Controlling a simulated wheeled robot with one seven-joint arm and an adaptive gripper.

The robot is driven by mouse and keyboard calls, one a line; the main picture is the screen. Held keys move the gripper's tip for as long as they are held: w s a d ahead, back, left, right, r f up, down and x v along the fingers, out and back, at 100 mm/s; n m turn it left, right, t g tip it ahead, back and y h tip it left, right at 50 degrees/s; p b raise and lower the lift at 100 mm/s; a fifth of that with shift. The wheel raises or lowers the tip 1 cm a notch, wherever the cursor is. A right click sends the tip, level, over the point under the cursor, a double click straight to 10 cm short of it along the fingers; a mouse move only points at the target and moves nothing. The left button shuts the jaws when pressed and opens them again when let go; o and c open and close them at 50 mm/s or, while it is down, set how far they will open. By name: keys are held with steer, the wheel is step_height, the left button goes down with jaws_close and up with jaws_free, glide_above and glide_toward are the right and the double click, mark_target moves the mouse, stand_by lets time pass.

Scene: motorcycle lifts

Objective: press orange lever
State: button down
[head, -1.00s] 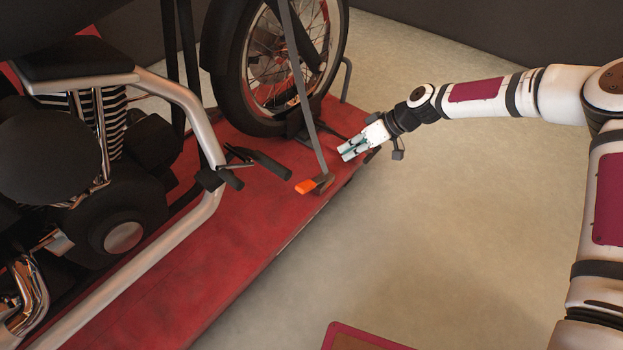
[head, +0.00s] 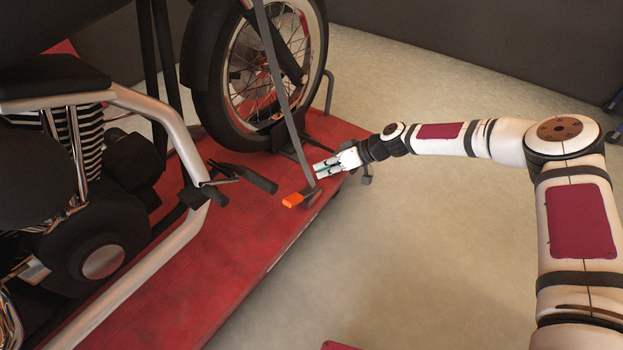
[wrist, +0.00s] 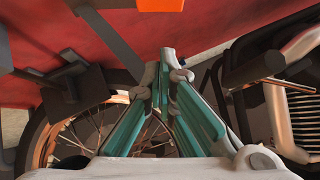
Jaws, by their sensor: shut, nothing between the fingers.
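The orange lever (head: 293,200) is a small orange block at the foot of a grey strap, over the red lift platform (head: 235,262). In the wrist view the orange lever (wrist: 163,5) shows at the top edge, partly cut off. My gripper (head: 318,169) is just above and to the right of the lever in the head view, apart from it, pointing left. In the wrist view my gripper (wrist: 167,52) has its fingertips together with nothing between them, below the orange block in the picture.
A motorcycle stands on the platform, with its wheel (head: 262,70) behind my gripper and its silver frame tube (head: 190,160) at left. The grey strap (head: 285,90) runs down close to my gripper. A black foot peg (head: 250,177) sticks out left of the lever.

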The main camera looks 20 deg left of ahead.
steer(key=b, duration=0.4)
glide_above(299, 197)
steer(key=w, duration=0.1)
steer(key=f, duration=0.6)
steer(key=shift+w+d+f, duration=0.15)
steer(key=shift+w+f, duration=0.05)
steer(key=shift+f, duration=0.1)
steer(key=shift+s+f+b, duration=0.2)
steer(key=shift+s+f, duration=0.05)
steer(key=shift+f, duration=0.25)
steer(key=shift+s+f+b, duration=0.2)
steer(key=shift+f, duration=0.25)
steer(key=shift+s+f, duration=0.3)
steer(key=shift+f, duration=0.2)
steer(key=shift+a, duration=0.2)
